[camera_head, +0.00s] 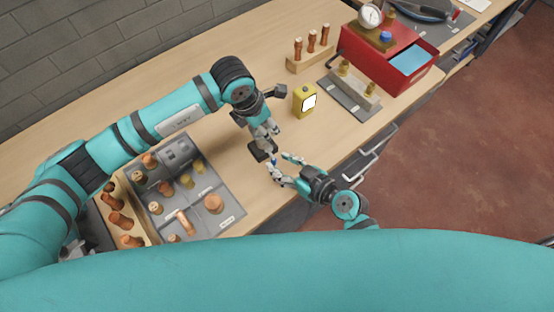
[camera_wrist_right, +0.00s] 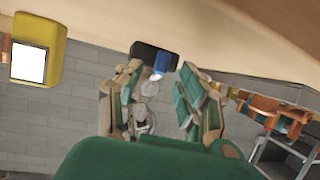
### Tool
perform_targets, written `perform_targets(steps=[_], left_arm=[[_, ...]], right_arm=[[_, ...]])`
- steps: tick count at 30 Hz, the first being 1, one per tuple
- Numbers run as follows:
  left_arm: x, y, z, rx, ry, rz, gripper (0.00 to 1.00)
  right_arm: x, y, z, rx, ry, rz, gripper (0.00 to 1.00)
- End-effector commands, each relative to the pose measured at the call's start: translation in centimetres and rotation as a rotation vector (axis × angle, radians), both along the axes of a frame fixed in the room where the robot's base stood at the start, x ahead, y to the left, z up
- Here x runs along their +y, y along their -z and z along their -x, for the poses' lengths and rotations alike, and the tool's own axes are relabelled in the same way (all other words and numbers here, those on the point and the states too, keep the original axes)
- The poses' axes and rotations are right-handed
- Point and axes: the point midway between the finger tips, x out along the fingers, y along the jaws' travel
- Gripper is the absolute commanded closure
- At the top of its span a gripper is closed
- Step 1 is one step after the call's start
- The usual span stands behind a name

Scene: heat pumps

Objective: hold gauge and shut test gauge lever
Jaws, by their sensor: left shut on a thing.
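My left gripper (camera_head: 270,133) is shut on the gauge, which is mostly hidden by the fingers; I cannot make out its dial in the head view. A small dark block (camera_head: 261,150) shows just below those fingers, over the table; it also shows in the right wrist view (camera_wrist_right: 153,57). A small blue part, which looks like the lever (camera_head: 274,155), is beside the block and shows against it in the right wrist view (camera_wrist_right: 165,63). My right gripper (camera_head: 279,164) is open, its fingers spread close to the blue part. I cannot tell whether they touch it.
A yellow device (camera_head: 304,101) stands right of my left gripper. Behind are a red toolbox (camera_head: 388,62) with another round gauge (camera_head: 370,15) on top, a grey plate with brass fittings (camera_head: 349,98) and a wooden peg rack (camera_head: 311,60). A grey parts tray (camera_head: 228,215) lies at front left.

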Motion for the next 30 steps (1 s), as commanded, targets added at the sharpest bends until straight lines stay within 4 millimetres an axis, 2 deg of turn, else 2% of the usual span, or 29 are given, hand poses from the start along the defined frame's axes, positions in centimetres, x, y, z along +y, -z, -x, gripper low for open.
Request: perform_targets(steps=[6, 15, 24, 30], left_arm=[[0.1, 0.1, -0.05, -0.001, -0.001, -0.003, 1.0], [0.12, 0.13, -0.05, -0.001, -0.001, -0.003, 1.0], [0.13, 0.14, -0.04, -0.001, -0.001, -0.004, 1.0], [0.15, 0.15, -0.04, -0.001, -0.001, -0.004, 1.0]], right_arm=[[1.19, 0.8, -1.38, 0.0, 0.0, 0.001, 0.61], [1.32, 0.92, -1.49, 0.001, 0.0, 0.001, 0.61], [1.28, 0.91, -1.49, 0.001, 0.0, 0.001, 0.99], [1.25, 0.9, -1.5, 0.001, 0.001, 0.002, 1.0]])
